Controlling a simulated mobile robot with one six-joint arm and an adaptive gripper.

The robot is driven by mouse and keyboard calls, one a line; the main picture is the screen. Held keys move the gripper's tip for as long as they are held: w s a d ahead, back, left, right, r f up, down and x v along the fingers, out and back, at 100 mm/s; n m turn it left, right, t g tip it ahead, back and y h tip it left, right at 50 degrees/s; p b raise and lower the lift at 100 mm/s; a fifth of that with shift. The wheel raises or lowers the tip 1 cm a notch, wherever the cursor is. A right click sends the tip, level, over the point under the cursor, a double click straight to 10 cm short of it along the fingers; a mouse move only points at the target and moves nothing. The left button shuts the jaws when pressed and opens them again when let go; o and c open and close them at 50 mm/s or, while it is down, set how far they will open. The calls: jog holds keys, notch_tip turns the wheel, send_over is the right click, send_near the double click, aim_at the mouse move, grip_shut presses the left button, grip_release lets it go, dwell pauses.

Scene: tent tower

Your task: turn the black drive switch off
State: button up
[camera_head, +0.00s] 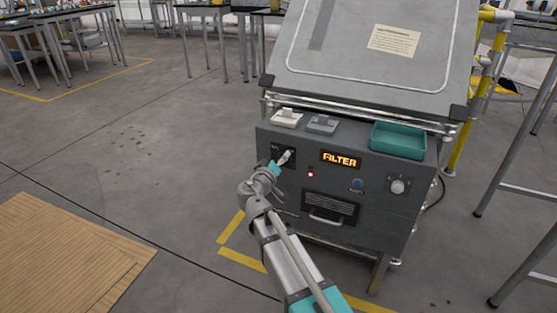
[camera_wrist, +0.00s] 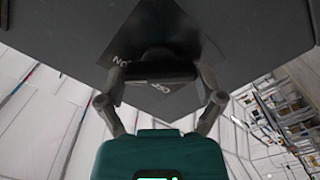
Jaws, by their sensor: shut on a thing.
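The black drive switch (camera_wrist: 158,54) sits on a black plate (camera_wrist: 185,35) on the front of the grey cabinet (camera_head: 415,215). In the head view its plate (camera_head: 278,151) is at the upper left of the cabinet front, mostly hidden by my gripper (camera_head: 284,158). In the wrist view my gripper (camera_wrist: 159,72) is shut on the switch, with a finger on each side. An ON mark shows on the plate left of the switch; a second mark below it is partly hidden. The exact turn of the switch is hard to tell.
The cabinet front has a lit FILTER display (camera_head: 340,159), a red light (camera_head: 310,174), a blue button (camera_head: 357,184) and a round knob (camera_head: 398,186). A teal tray (camera_head: 398,142) and two small blocks (camera_head: 321,124) sit on top.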

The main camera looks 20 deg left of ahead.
jog(key=shift+n, duration=0.3)
jog(key=n, duration=0.8)
jog(key=shift+f+n, duration=0.1)
jog(key=shift+n, duration=0.3)
jog(key=n, duration=0.4)
jog(key=shift+f, duration=0.1)
jog(key=shift+n, duration=2.2)
jog(key=o, duration=0.9)
jog(key=shift+c, duration=0.2)
